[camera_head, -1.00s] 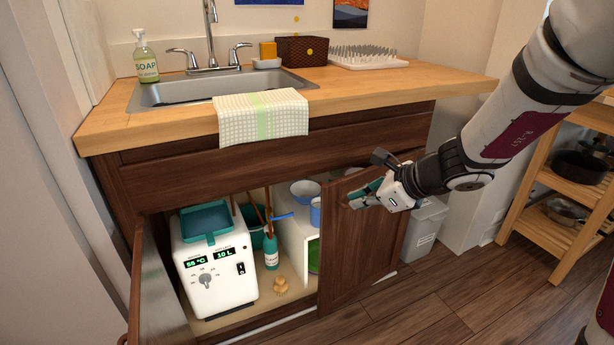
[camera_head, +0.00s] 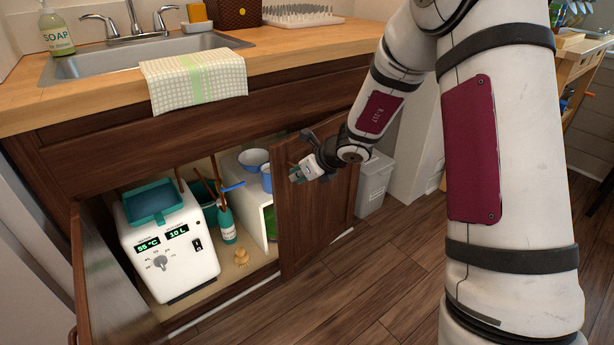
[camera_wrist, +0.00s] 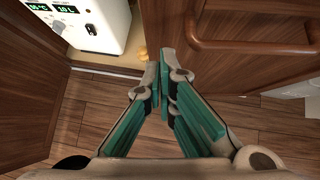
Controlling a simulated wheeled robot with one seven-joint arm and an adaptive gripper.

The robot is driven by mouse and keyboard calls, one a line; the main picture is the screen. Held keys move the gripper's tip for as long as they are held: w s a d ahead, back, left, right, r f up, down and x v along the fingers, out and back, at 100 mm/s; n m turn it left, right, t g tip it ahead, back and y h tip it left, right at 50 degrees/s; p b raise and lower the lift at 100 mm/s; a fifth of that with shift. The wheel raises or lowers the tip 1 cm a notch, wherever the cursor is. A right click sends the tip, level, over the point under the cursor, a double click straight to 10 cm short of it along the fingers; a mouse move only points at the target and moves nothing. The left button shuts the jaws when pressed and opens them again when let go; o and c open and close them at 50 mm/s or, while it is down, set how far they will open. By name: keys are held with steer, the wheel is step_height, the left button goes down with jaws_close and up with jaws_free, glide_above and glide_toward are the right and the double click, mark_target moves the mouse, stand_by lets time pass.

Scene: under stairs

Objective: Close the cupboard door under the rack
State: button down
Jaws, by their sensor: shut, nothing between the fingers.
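The right cupboard door (camera_head: 315,225) is dark brown wood and stands partly open below the counter end that carries the white dish rack (camera_head: 300,14). In the wrist view this door (camera_wrist: 222,70) and its curved wooden handle (camera_wrist: 255,46) are at the upper right. My gripper (camera_head: 296,174) is at the upper part of the door's outer face, near its left edge. In the wrist view its teal-padded fingers (camera_wrist: 161,75) are together and empty, beside the door's left edge and left of the handle. I cannot tell whether they touch the door.
The left cupboard door (camera_head: 105,275) stands wide open. Inside are a white appliance (camera_head: 170,240), a teal-labelled bottle (camera_head: 226,225), a white shelf (camera_head: 254,200) and blue pots. A grey bin (camera_head: 373,185) stands right of the cupboard. The wooden floor (camera_head: 365,285) in front is clear.

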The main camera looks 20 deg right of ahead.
steer(key=shift+w+a+r, duration=0.15)
steer(key=shift+w+a, duration=0.3)
steer(key=shift+w, duration=0.35)
steer(key=shift+w+a+r, duration=0.1)
steer(key=shift+w+a, duration=0.35)
steer(key=shift+w, duration=0.35)
